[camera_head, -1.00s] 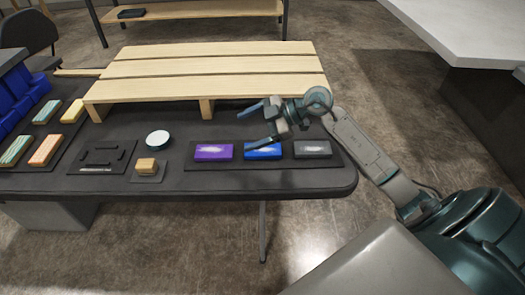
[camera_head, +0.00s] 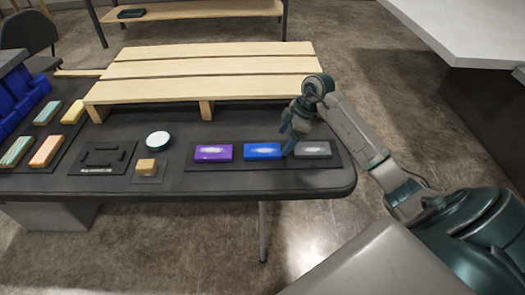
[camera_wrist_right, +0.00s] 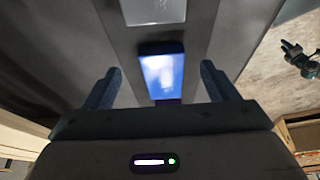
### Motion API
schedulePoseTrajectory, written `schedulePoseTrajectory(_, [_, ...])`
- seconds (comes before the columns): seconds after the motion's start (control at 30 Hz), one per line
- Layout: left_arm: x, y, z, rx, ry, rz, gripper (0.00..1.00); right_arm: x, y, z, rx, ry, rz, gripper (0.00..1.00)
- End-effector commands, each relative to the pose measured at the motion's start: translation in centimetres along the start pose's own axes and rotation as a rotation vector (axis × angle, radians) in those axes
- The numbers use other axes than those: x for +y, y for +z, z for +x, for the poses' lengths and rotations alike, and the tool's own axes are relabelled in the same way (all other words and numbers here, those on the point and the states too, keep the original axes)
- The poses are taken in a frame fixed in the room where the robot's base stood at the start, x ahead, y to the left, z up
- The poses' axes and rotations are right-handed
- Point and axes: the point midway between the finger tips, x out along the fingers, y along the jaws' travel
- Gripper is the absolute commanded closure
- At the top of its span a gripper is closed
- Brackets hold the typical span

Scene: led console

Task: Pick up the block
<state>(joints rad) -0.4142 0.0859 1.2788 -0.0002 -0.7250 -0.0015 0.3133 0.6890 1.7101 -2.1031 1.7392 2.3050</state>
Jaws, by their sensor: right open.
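A blue block (camera_head: 262,151) lies on a dark mat between a purple block (camera_head: 213,153) and a grey block (camera_head: 313,149). A small wooden block (camera_head: 146,168) sits on its own pad to the left. My left gripper is not in view.
A slatted wooden pallet (camera_head: 205,65) stands behind the blocks. A white-topped round item (camera_head: 158,139), a dark fixture (camera_head: 102,158) and several coloured blocks lie to the left, by blue bins (camera_head: 22,100). The table's front edge (camera_head: 230,194) is close to the mat.

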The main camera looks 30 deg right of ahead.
Motion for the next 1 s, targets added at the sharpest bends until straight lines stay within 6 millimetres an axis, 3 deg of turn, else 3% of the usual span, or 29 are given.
schedulePoseTrajectory(0.23, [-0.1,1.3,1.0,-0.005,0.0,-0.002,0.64,-0.3,-0.1,3.5,0.002,-0.003,0.001,0.2])
schedulePoseTrajectory(0.53, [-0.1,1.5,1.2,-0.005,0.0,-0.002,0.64,-0.2,-0.1,4.1,0.001,0.0,-0.001,0.2])
schedulePoseTrajectory(0.8, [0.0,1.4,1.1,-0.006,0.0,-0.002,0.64,-0.2,-0.1,4.1,0.001,-0.001,-0.001,0.73])
schedulePoseTrajectory(1.0, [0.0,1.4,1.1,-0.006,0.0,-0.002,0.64,-0.2,-0.1,4.0,0.002,0.0,-0.001,0.73])
